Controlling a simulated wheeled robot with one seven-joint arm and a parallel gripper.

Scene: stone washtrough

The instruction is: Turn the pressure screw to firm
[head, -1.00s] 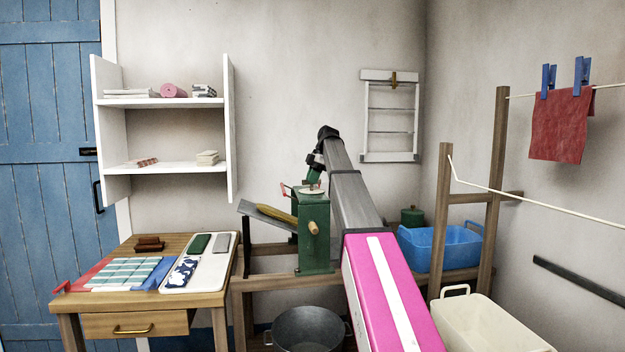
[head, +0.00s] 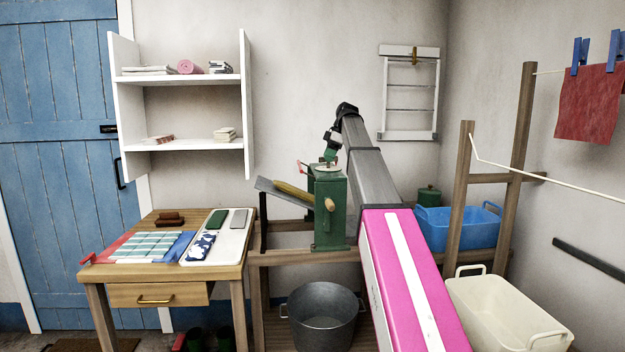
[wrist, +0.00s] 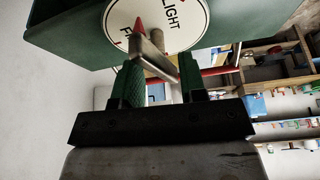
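The pressure screw's cream dial (wrist: 165,18) fills the top of the wrist view, with LIGHT readable and a word starting with F partly covered. A red pointer (wrist: 139,26) lies over the dial on the F side. A grey metal bar handle (wrist: 157,55) slants below the dial. My gripper (wrist: 160,85) has two green fingers standing apart, one on either side of the bar; I cannot tell if they touch it. In the head view the dial (head: 328,169) tops the green wringer (head: 330,210), with my gripper (head: 330,158) just above it.
A sloping board (head: 265,187) with a yellowish roller stands left of the wringer. A metal tub (head: 323,318) sits below. A table (head: 225,271) with cloths is at left. A blue basin (head: 460,232) and a wooden rack (head: 460,190) are at right.

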